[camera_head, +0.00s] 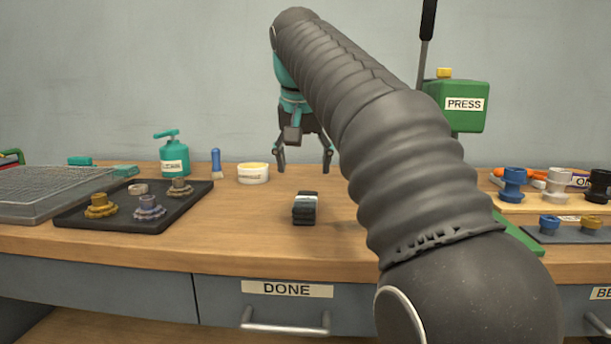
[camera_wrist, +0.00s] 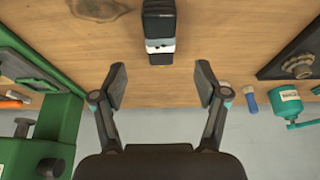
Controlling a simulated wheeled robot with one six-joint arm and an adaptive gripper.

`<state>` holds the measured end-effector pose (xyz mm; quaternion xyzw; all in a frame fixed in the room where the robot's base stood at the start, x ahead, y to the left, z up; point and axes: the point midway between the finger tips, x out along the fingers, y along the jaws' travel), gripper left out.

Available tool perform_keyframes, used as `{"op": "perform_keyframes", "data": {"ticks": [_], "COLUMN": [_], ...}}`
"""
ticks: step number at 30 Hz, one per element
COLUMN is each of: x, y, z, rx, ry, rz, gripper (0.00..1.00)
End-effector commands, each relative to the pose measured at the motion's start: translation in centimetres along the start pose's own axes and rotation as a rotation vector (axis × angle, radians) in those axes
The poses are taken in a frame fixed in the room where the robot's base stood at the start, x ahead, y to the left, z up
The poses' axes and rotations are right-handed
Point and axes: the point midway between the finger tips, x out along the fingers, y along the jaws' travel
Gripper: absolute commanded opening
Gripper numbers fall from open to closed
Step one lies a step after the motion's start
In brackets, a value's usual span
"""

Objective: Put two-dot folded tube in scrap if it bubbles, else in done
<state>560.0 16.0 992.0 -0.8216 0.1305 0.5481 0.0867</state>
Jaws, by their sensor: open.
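A small black folded piece (camera_head: 305,208), likely the folded tube, lies on the wooden bench near its front middle. In the wrist view the black piece (camera_wrist: 159,24) has a pale blue-white band across it; I cannot make out any dots. My gripper (camera_head: 304,162) is open and empty, above and behind the piece. In the wrist view the piece lies beyond my spread fingertips (camera_wrist: 160,80), apart from them. The drawer labelled DONE (camera_head: 287,304) is shut below the bench front. I see no scrap label and no bubbles.
A black tray (camera_head: 80,217) with several metal fittings stands left, beside a wire-mesh tray (camera_head: 45,190). A teal can (camera_head: 174,158), brush (camera_head: 215,164) and white tub (camera_head: 253,173) stand behind. A green press (camera_head: 458,105) and fitting racks are right. Bench around the piece is clear.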

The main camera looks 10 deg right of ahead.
Motion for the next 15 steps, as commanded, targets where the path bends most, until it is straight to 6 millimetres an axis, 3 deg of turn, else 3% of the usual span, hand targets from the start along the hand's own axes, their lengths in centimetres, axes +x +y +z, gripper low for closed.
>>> {"op": "perform_keyframes", "data": {"ticks": [3,4,15], "x": [-1.3,-1.5,-3.8], "y": [0.0,0.0,0.0], "z": [-0.1,0.0,-0.3], "rx": [0.000,0.000,0.000], "ry": [0.000,0.000,-0.002], "rz": [0.000,0.000,0.000], "gripper": [0.73,0.78,0.78]}}
